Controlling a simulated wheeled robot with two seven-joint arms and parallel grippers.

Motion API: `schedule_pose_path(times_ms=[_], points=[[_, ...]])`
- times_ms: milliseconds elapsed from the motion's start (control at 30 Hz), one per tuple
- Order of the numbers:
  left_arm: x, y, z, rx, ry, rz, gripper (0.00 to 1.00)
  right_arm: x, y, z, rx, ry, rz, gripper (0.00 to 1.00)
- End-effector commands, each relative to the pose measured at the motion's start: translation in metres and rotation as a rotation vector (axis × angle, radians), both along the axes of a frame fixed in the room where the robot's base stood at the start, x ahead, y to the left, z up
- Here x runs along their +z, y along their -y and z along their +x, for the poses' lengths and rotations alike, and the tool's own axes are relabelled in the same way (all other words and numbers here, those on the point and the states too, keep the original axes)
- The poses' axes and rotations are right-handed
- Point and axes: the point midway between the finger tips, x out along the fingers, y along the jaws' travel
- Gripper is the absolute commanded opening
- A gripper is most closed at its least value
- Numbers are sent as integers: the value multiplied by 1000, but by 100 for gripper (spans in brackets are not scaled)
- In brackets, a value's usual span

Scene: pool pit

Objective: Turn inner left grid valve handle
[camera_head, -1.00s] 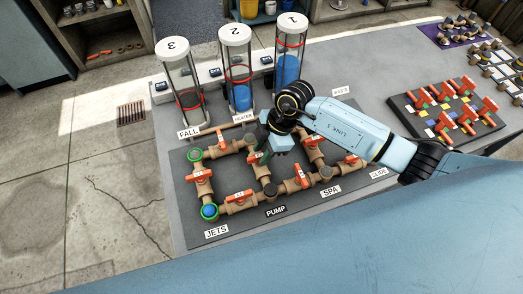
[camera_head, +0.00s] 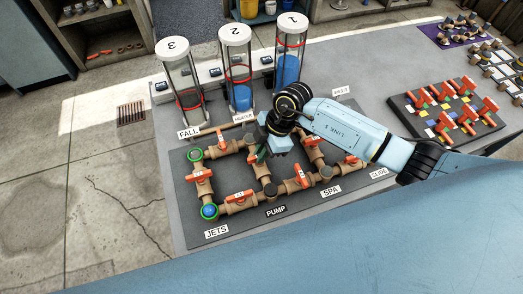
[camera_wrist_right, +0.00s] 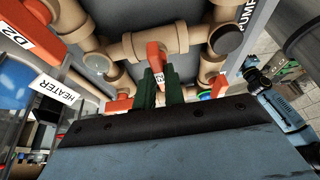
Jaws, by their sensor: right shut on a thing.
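The pipe grid of tan pipes with orange valve handles lies on a dark board (camera_head: 190,235) on the grey table. My right gripper (camera_head: 263,153) reaches down over the inner left part of the grid. In the right wrist view its two green fingers (camera_wrist_right: 161,92) are shut on an orange valve handle (camera_wrist_right: 155,55), which sits on a tan pipe. In the head view that handle is mostly hidden under the gripper. Another orange handle (camera_head: 239,196) lies nearer, left of the PUMP label.
Three clear cylinders (camera_head: 236,70) with red rings stand behind the grid; the middle and right ones hold blue liquid. A black board of orange-handled valves (camera_head: 410,118) lies at the right. Bare table lies between it and the cylinders.

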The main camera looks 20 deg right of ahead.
Motion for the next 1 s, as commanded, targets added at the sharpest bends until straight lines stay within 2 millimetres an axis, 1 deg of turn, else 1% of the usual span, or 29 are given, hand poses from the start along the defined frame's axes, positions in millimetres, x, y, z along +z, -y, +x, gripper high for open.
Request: schedule_pose_path(times_ms=[267,467,767,1000], points=[[0,0,1,0,1,0,36,1,1,2,150,2,-2,0],[-2,0,1,0,1,0,36,1,0,4,328,2,-3,0],[-12,0,1,0,1,0,36,0,-1,5,615,2,-3,0],[-24,0,1,0,1,0,36,-1,-2,6,843,2,-3,0]])
